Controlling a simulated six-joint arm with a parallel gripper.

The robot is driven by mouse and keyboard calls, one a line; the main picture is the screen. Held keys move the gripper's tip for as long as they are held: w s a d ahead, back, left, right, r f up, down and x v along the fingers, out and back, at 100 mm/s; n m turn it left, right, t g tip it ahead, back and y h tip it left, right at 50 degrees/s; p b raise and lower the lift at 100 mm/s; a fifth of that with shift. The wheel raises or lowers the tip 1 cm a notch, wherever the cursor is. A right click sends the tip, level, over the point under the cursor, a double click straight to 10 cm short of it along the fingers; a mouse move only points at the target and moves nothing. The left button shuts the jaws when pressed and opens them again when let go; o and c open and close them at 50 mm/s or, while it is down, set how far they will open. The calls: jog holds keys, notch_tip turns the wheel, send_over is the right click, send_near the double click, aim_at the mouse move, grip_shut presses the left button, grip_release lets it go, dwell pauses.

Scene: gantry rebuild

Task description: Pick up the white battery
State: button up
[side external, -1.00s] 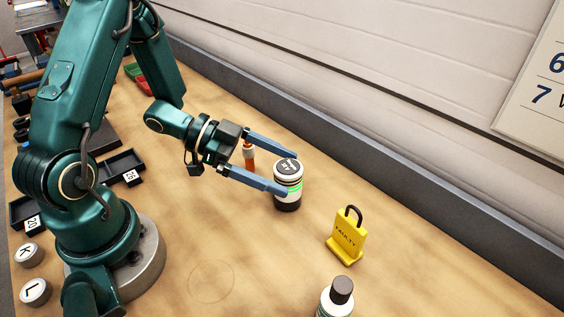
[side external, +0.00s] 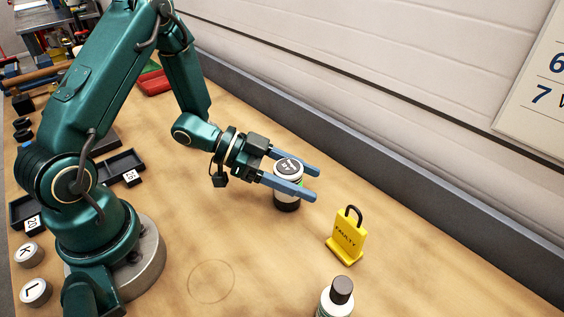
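The white battery (side external: 287,171) is a short upright cylinder with a dark label on its top and a black lower end. It stands on the wooden bench in the side external view. My gripper (side external: 316,185) reaches over from the left with its two blue fingers on either side of the battery's upper part. The fingers look closed against its sides, with their tips past it. The near finger hides the battery's middle band. The battery's base still appears to rest on the bench.
A yellow FAULTY padlock tag (side external: 346,240) stands to the right of the battery. A white bottle with a dark cap (side external: 341,291) is at the bottom edge. Black trays (side external: 119,167) lie left, and a grey rail (side external: 400,150) runs along the wall.

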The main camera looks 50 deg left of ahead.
grip_shut()
jog(key=shift+r, duration=0.2)
